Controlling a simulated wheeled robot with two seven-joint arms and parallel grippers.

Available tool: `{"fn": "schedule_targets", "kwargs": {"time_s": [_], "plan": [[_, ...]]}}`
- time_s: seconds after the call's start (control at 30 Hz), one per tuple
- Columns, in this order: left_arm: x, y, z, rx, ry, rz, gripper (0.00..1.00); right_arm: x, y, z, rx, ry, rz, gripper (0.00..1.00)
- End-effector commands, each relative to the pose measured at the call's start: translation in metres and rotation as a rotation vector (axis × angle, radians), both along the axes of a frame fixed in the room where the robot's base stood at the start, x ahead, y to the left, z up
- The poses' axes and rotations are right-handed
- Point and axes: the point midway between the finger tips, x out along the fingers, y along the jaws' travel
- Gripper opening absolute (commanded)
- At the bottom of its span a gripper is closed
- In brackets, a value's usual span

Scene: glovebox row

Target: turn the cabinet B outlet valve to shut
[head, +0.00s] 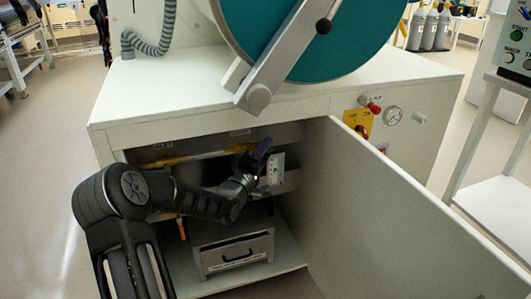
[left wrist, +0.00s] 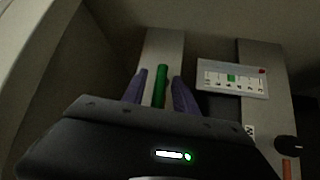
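My left arm reaches into the open cabinet (head: 345,140) under the worktop. My left gripper (head: 262,152) is inside near the back wall, by a small white panel (head: 276,166). In the left wrist view, its two purple fingers (left wrist: 160,92) are apart. A green upright bar (left wrist: 161,76), perhaps a valve handle, shows between them with a gap on each side. It stands before a grey plate (left wrist: 152,48). I cannot read any label naming it as the outlet valve. My right gripper is not in view.
The cabinet door (head: 400,215) stands open to the right. A drawer box (head: 234,253) sits on the cabinet floor below my arm. A yellow pipe (head: 172,161) runs along the back. A black knob (left wrist: 288,144) is right of my gripper in the wrist view.

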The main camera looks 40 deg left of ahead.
Motion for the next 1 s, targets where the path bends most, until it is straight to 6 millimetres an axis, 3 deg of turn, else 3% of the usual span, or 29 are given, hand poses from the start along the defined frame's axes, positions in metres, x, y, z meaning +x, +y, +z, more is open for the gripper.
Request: {"fn": "schedule_targets", "kwargs": {"time_s": [0.2,0.6,1.0], "plan": [[0.0,0.0001,0.0002,0.0,0.0,0.0,0.33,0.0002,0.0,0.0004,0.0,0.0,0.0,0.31],[-0.0003,0.0001,0.0002,0.0,0.0,0.0,0.01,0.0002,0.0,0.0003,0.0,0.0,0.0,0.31],[-0.0003,0.0001,0.0,0.0,0.0,0.001,0.0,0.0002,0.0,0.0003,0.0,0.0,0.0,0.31]]}}
